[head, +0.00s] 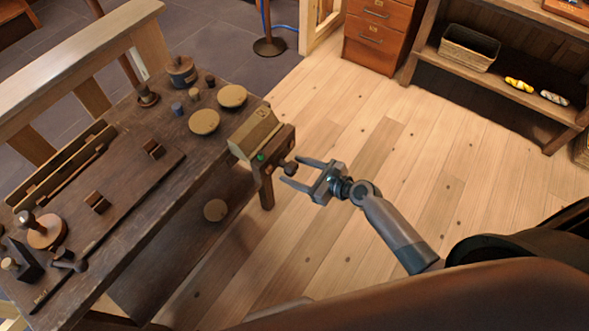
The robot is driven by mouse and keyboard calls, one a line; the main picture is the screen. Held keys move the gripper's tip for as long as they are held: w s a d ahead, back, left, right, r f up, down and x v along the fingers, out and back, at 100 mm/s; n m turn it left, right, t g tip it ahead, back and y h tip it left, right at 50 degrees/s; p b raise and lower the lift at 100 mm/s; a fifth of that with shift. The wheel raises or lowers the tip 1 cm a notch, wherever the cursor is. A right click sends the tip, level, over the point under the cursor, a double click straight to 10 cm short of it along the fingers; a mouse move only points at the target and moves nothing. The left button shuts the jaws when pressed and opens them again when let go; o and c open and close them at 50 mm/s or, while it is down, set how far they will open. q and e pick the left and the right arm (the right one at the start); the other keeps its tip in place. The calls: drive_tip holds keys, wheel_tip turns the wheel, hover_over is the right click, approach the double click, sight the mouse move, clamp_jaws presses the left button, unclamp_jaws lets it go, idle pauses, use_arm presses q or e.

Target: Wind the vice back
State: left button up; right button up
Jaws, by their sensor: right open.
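The vice (281,146) is a dark wooden jaw at the right end of the workbench (150,215). Its screw end with a dark knob (289,168) sticks out to the right, toward my gripper. A tan block (253,133) sits at the vice, beside the jaw; I cannot tell whether it is clamped. A small green spot (261,157) shows near the jaw. My right gripper (292,171) is open, its two fingers pointing left at the knob, with the fingertips close to it or on either side of it. I cannot tell whether they touch. My left gripper is out of view.
Round tan discs (204,121), small spools and a pot (181,72) stand on the bench's far end. Tools lie at its near left. A drawer cabinet (371,38) and a shelf with a basket (468,47) stand at the back. The plank floor right of the bench is clear.

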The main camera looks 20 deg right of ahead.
drive_tip(key=shift+w+a+f, duration=0.1)
drive_tip(key=shift+w+a, duration=0.1)
drive_tip(key=shift+w, duration=0.05)
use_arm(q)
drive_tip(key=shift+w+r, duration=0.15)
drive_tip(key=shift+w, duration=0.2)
use_arm(e)
drive_tip(key=c, duration=1)
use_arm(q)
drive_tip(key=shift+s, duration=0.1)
use_arm(e)
drive_tip(key=shift+c, duration=0.2)
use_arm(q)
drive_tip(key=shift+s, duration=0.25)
